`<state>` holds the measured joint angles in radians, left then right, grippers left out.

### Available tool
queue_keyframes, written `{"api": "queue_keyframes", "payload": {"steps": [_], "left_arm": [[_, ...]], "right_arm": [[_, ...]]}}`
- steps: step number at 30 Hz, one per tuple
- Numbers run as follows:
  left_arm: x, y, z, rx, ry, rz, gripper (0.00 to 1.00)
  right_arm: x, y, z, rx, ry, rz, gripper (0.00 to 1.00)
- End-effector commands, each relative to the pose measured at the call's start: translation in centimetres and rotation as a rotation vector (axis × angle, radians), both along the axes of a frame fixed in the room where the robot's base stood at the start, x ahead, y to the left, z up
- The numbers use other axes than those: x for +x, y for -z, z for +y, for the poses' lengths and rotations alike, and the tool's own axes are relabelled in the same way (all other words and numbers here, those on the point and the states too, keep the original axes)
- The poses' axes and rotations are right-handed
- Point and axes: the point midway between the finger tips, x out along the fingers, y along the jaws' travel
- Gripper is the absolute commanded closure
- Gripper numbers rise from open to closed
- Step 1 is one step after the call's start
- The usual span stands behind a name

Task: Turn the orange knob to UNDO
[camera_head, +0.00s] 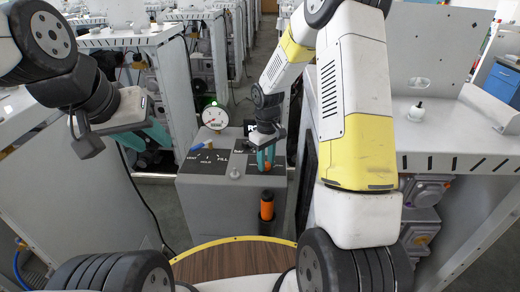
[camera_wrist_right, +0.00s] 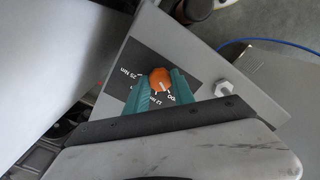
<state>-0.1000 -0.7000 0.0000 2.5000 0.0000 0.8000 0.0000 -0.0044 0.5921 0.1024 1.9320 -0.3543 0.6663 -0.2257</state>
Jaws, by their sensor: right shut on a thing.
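The orange knob (camera_wrist_right: 160,77) sits on a dark label plate on the grey cabinet (camera_head: 228,205). In the right wrist view it stands between the teal fingers of my right gripper (camera_wrist_right: 158,91), which is shut on it. Its white pointer mark shows, but I cannot tell exactly which label it meets. The labels 25 Nm, 12 Nm and a partly covered UNDO surround it. In the head view my right gripper (camera_head: 265,158) reaches down on the cabinet's right side. My left gripper (camera_head: 155,135) hangs left of the cabinet; its jaw opening is unclear.
A round white gauge (camera_head: 215,117) stands behind the cabinet top. A black and orange cylinder (camera_head: 267,207) is at the cabinet's front. A white workbench (camera_head: 440,125) stands at right.

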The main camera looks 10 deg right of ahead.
Motion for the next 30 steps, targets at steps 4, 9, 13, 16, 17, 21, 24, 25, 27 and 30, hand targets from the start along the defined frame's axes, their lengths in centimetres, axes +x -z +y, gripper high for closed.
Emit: {"api": "queue_keyframes", "payload": {"steps": [4,9,13,16,17,21,24,25,27,30], "left_arm": [[0.0,0.0,0.0,0.000,0.000,0.000,0.60],[0.0,0.0,0.0,0.000,0.000,0.000,0.60],[0.0,0.0,0.0,0.000,0.000,0.000,0.60],[0.0,0.0,0.0,0.000,0.000,0.000,0.60],[0.0,0.0,0.0,0.000,0.000,0.000,0.60],[0.0,0.0,0.0,0.000,0.000,0.000,0.60],[0.0,0.0,0.0,0.000,0.000,0.000,0.60],[0.0,0.0,0.0,0.000,0.000,0.000,0.60],[0.0,0.0,0.0,0.000,0.000,0.000,0.60],[0.0,0.0,0.0,0.000,0.000,0.000,0.60]], "right_arm": [[0.1,-0.1,0.0,-0.001,-0.002,-0.003,1.00],[0.1,-0.1,0.0,-0.001,-0.002,-0.003,0.58],[0.1,-0.1,0.0,-0.001,-0.001,-0.002,0.48],[0.0,0.0,0.0,0.000,0.000,-0.001,0.48],[0.0,0.0,0.0,0.000,0.000,-0.001,0.48],[0.1,-0.3,0.0,0.000,0.000,-0.002,0.48],[0.2,-1.3,0.0,0.000,0.000,-0.006,0.48],[0.2,-1.7,0.0,0.000,0.000,-0.006,0.48],[0.2,-3.0,0.0,0.001,0.001,-0.008,0.48],[0.1,-4.8,0.0,0.000,0.000,-0.006,0.48]]}}
